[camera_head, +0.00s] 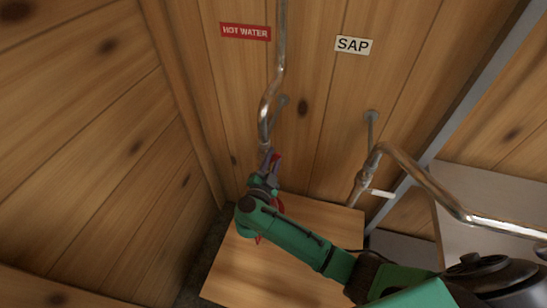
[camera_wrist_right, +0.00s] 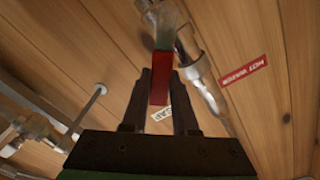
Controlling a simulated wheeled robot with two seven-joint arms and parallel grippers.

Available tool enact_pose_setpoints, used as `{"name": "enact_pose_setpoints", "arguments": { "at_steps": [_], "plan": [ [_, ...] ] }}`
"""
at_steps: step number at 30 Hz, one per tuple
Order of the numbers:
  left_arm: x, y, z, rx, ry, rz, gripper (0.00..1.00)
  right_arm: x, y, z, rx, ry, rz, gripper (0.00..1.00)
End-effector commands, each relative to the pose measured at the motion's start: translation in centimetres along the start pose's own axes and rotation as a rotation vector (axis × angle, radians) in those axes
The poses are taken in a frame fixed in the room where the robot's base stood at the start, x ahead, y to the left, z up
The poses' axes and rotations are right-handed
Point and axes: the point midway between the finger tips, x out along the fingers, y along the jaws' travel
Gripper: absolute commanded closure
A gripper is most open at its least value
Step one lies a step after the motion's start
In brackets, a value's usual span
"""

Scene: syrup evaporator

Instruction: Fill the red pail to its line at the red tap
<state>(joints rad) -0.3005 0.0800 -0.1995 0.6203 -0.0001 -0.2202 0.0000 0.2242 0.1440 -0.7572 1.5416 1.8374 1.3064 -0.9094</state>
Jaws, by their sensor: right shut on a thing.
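The red tap is at the lower end of the metal pipe (camera_head: 265,125) under the HOT WATER sign, and its red handle (camera_head: 277,157) shows at my fingertips. In the right wrist view the red handle (camera_wrist_right: 159,88) stands between the two dark fingers. My right gripper (camera_head: 269,164) is shut on this handle; it also shows in the right wrist view (camera_wrist_right: 160,95). The red pail (camera_head: 257,239) is below, on the wooden stand, mostly hidden behind my right gripper and forearm. Its line and any water in it are hidden. My left gripper is not in view.
The wooden stand (camera_head: 270,270) has bare room in front of the pail. A second pipe with a pale-handled tap (camera_head: 378,192) is to the right under the SAP sign (camera_head: 353,45). The red HOT WATER sign (camera_head: 245,32) is on the plank wall. A wooden side wall closes the left.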

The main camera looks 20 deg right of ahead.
Motion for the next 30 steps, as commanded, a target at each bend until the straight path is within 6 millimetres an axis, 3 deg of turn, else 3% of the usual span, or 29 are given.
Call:
{"name": "enact_pose_setpoints", "arguments": {
  "at_steps": [14,30],
  "plan": [
    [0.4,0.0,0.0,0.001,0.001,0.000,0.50,-0.1,1.0,0.3,0.111,-0.004,0.004,1.00],
    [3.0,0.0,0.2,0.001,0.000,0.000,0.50,-0.2,3.9,1.6,0.566,-0.005,0.006,1.00]
  ]
}}
